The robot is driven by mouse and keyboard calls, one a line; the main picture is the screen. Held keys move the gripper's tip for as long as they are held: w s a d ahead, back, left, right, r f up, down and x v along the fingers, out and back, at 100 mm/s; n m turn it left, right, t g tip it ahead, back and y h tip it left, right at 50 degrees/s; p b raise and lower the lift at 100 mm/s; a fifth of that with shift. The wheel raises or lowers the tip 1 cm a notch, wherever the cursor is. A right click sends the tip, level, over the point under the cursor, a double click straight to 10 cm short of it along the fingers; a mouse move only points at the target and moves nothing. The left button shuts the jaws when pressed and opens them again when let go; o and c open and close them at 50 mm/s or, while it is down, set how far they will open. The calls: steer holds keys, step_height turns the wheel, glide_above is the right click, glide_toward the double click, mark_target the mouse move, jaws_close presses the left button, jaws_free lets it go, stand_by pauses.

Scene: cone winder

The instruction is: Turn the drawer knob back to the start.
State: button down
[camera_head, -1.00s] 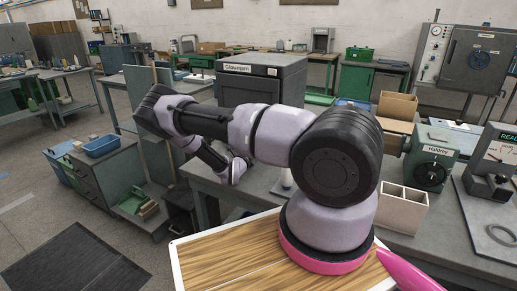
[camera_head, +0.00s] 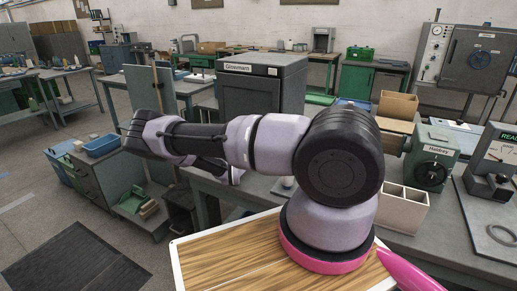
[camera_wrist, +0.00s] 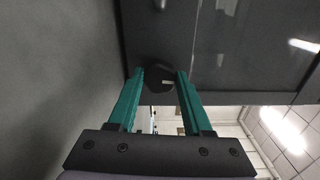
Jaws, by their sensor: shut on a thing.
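The drawer knob (camera_wrist: 158,79) is dark, with a small pale mark on it, and sits against a dark grey panel (camera_wrist: 157,32) in the wrist view. My gripper (camera_wrist: 159,73) has two teal fingers, one on each side of the knob, and is shut on it. The fingertips partly cover the knob's sides. In the head view my arm hides the knob and my fingers.
A white divided box (camera_head: 401,211) and a green machine (camera_head: 431,158) stand to the right. A wood-topped board (camera_head: 232,262) lies in front.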

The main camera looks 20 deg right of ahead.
stand_by(0.4)
steer(key=shift+c, duration=1.6)
jaws_free()
steer(key=v, duration=1)
steer(key=shift+s+a, duration=0.3)
